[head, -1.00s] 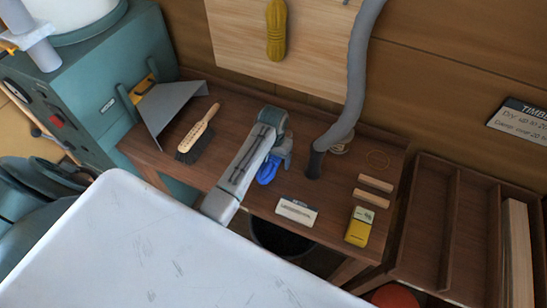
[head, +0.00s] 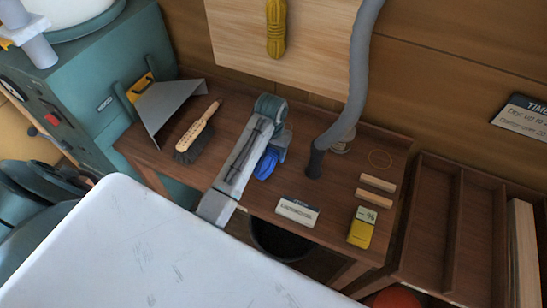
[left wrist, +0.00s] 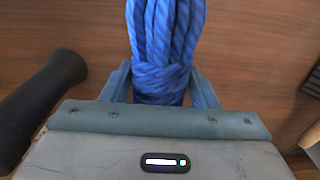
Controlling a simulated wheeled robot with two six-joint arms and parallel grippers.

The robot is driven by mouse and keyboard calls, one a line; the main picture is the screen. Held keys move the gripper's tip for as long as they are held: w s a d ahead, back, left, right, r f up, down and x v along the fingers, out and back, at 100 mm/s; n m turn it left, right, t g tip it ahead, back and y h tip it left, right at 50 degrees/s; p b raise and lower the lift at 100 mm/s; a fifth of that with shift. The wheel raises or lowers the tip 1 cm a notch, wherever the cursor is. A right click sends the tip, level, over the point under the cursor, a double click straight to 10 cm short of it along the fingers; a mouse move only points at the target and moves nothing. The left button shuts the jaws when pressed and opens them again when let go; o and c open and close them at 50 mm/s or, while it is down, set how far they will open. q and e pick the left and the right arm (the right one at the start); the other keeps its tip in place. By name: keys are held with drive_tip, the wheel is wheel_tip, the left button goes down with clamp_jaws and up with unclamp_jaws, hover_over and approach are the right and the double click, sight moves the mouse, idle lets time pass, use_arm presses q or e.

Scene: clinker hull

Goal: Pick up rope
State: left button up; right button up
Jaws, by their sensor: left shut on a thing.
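The rope is a bundled blue coil. In the head view the rope (head: 266,163) shows beside my left arm's end, over the brown workbench. In the left wrist view the rope (left wrist: 162,45) lies between the two fingers, its loops pointing away from the wrist. My left gripper (left wrist: 163,85) is shut on the rope's bound middle. In the head view the left gripper (head: 276,152) is partly hidden by its own wrist. I cannot tell whether the rope touches the bench. My right gripper is not in view.
A brush (head: 198,131) and a grey dustpan (head: 166,106) lie to the left on the workbench (head: 240,110). A grey hose (head: 343,125) with a black nozzle stands close right of the rope. A label card (head: 297,211), a yellow meter (head: 362,228) and wooden blocks (head: 376,183) lie further right.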

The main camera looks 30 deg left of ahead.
sight(258, 168)
use_arm(q)
drive_tip(key=s, duration=0.2)
drive_tip(key=s+b, duration=0.1)
drive_tip(key=s, duration=0.1)
drive_tip(key=s+b, duration=0.1)
drive_tip(key=s, duration=0.2)
drive_tip(key=shift+a, duration=0.4)
drive_tip(key=s, duration=0.5)
drive_tip(key=s+a+r, duration=0.1)
drive_tip(key=s, duration=0.2)
drive_tip(key=shift+s+r+p, duration=0.1)
drive_tip(key=shift+p, duration=0.2)
